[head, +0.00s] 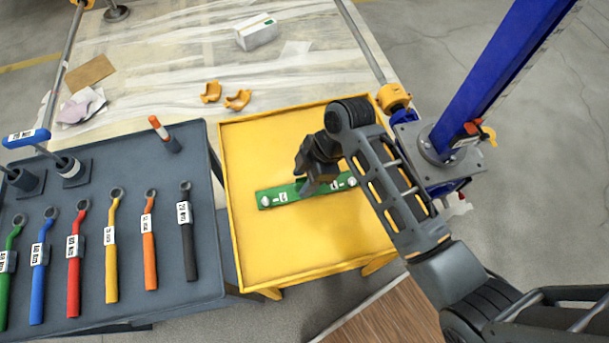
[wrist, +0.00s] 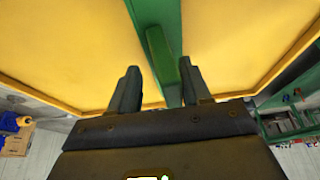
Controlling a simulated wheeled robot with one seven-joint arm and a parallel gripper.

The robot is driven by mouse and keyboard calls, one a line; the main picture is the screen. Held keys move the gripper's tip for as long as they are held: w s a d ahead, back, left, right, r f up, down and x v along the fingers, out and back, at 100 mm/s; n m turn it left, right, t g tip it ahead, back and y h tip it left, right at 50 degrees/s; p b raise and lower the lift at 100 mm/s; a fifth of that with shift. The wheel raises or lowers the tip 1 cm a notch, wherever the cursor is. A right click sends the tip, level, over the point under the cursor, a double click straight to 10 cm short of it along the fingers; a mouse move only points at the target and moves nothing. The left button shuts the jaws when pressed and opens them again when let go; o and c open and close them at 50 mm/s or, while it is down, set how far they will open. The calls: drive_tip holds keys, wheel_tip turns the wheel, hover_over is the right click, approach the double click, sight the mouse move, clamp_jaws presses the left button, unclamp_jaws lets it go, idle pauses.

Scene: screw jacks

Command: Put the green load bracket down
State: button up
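The green load bracket (head: 282,196) lies flat on the yellow table (head: 270,245), its long bar with white markings running left to right. My gripper (head: 314,184) is low over the middle of the bar and hides part of it. In the wrist view, the bracket's green raised post (wrist: 163,62) stands between the two fingers of my gripper (wrist: 158,82). The fingers are apart, with yellow showing between the left finger and the post. The post is closer to the right finger; whether it touches is unclear.
A dark table (head: 180,275) with several coloured wrenches stands at the left. A blue column (head: 490,75) rises at the right behind my arm. A pale sheet-covered surface (head: 180,60) lies behind, with two orange pieces on it. The yellow table is otherwise clear.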

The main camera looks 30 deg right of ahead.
drive_tip(key=shift+r, duration=0.1)
drive_tip(key=v, duration=1.2)
drive_tip(key=s+d+f+m+t+h, duration=0.1)
drive_tip(key=s+f+m+t+h, duration=0.2)
drive_tip(key=s, duration=0.4)
drive_tip(key=s+d+f+m+t+h, duration=0.1)
drive_tip(key=s+f+m+t, duration=0.1)
drive_tip(key=s+m+t, duration=0.4)
drive_tip(key=s+a+r+m+t, duration=0.3)
drive_tip(key=s+r+m+t, duration=0.1)
drive_tip(key=s+r, duration=1)
wheel_tip(320, 180, up, 4)
drive_tip(key=shift+m+t, duration=0.3)
drive_tip(key=shift+m, duration=0.4)
drive_tip(key=shift+s, duration=0.15)
